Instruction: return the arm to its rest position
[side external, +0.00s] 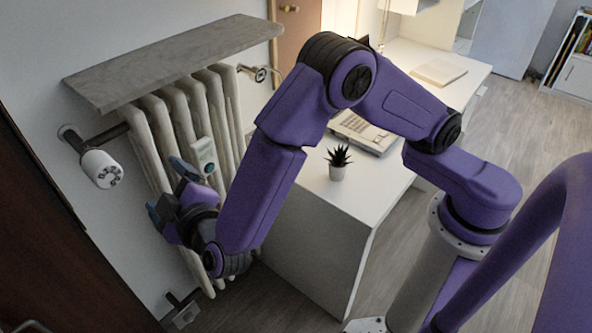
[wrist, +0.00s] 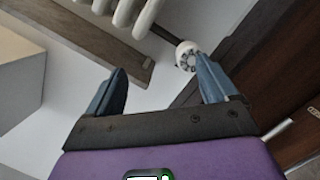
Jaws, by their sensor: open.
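My gripper (side external: 166,190) is low at the left in the side external view, in front of the radiator (side external: 162,140) and left of the white desk. My purple arm is bent, reaching from its base at the right, over the desk, and down to the radiator. In the wrist view my gripper (wrist: 160,68) shows two blue-grey fingers spread apart with nothing between them. I cannot tell whether a finger touches the radiator.
A stone-like shelf (side external: 175,60) lies above the radiator. A white valve knob (side external: 101,170) sticks out at its left; the wrist view shows it too (wrist: 187,58). The white desk (side external: 318,235) carries a potted plant (side external: 338,163), a keyboard-like device (side external: 362,132) and a book (side external: 438,72).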

